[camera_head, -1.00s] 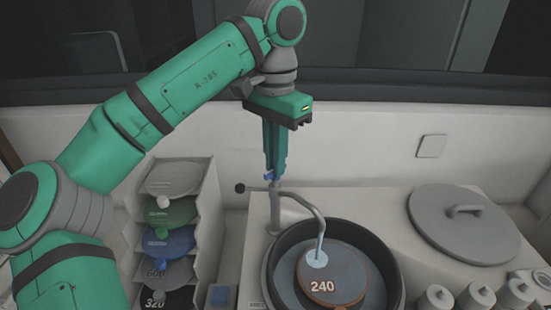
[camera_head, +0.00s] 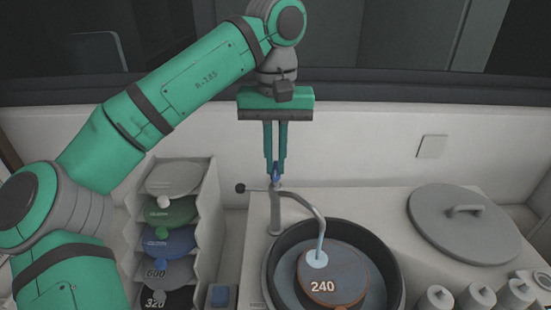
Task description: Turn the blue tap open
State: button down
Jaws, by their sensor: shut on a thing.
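The blue tap (camera_head: 276,173) is a small blue handle on top of the grey spout pipe (camera_head: 276,212) behind the round basin. My gripper (camera_head: 276,174) points straight down from above, with its two green fingers on either side of the blue handle. It is shut on the handle, which is mostly hidden between the fingertips. A pale stream or spout end reaches down from the curved pipe to the disc marked 240 (camera_head: 333,277); I cannot tell which it is.
A dark round basin (camera_head: 390,262) holds the disc. A grey lid (camera_head: 463,232) lies to the right, with several grey canisters (camera_head: 437,298) in front. A black knob (camera_head: 240,188) sticks out left of the pipe.

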aim_at(275, 168)
dwell(0.4)
jog(key=c, duration=1.9)
grip_release()
jog(key=shift+o, duration=0.2)
notch_tip(275, 168, up, 11)
jog(key=shift+a+f, duration=0.1)
